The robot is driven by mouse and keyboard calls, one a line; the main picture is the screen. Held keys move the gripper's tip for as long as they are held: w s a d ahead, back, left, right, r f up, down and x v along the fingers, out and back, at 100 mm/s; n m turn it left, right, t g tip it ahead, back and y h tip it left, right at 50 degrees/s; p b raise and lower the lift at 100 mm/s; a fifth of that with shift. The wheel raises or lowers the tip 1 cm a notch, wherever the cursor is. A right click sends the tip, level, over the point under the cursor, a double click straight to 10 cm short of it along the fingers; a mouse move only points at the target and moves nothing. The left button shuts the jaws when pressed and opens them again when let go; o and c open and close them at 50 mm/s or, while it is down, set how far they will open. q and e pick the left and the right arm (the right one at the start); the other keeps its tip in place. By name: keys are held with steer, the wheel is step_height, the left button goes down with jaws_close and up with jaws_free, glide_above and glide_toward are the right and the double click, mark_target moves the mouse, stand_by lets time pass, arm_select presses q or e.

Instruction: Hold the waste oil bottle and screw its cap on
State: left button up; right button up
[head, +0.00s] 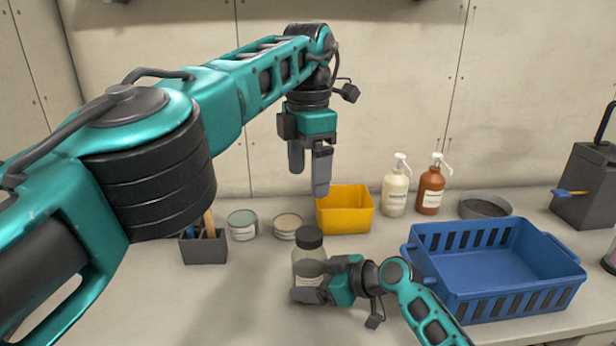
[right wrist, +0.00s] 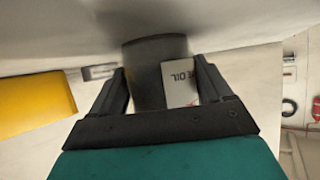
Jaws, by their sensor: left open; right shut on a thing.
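The waste oil bottle (head: 309,268) is a clear, greyish bottle with a white label, upright at the front of the counter. Its black cap (head: 309,238) sits on top; whether it is threaded tight I cannot tell. My right gripper (head: 317,280) is shut on the bottle's body from the right. In the right wrist view the bottle (right wrist: 146,82) stands between the fingers, with "OIL" readable on its label. My left gripper (head: 309,174) is open and empty, pointing down, above the cap and apart from it.
A yellow bin (head: 345,222) stands behind the bottle, with two tins (head: 242,226) to its left. Two pump bottles (head: 396,192) stand behind a blue crate (head: 505,295) at right. A grey holder (head: 204,250) with tools is at left.

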steer(key=o, duration=1.4)
